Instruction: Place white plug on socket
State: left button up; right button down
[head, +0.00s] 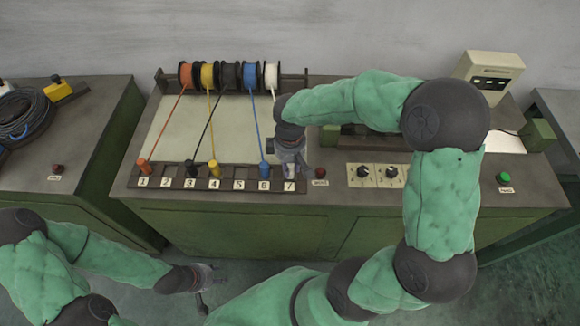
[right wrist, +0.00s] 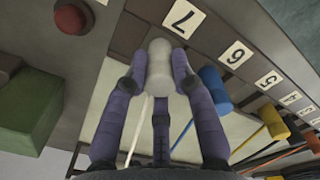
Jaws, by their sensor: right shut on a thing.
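My right gripper (head: 293,170) is at the right end of the numbered socket strip (head: 168,183), close to label 7. In the right wrist view its purple fingers (right wrist: 160,75) are shut on the white plug (right wrist: 159,60), with a white cord (right wrist: 139,132) trailing from it. The plug's end is at the dark strip beside label 7 (right wrist: 180,15); I cannot tell whether it is seated in the socket. In the head view the gripper hides the plug. My left gripper (head: 213,283) is low, in front of the bench, away from the strip.
Orange (head: 143,166), black (head: 190,168), yellow (head: 214,169) and blue (head: 265,170) plugs stand along the strip, their cords running to spools behind. A red button (head: 320,172) and two dark knobs (head: 377,173) are to the right.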

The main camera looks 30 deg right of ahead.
jog(key=shift+f, duration=0.15)
jog(key=c, duration=1)
grip_release()
notch_tip(320, 180, up, 12)
jog(key=p, duration=0.3)
jog(key=shift+p, duration=0.4)
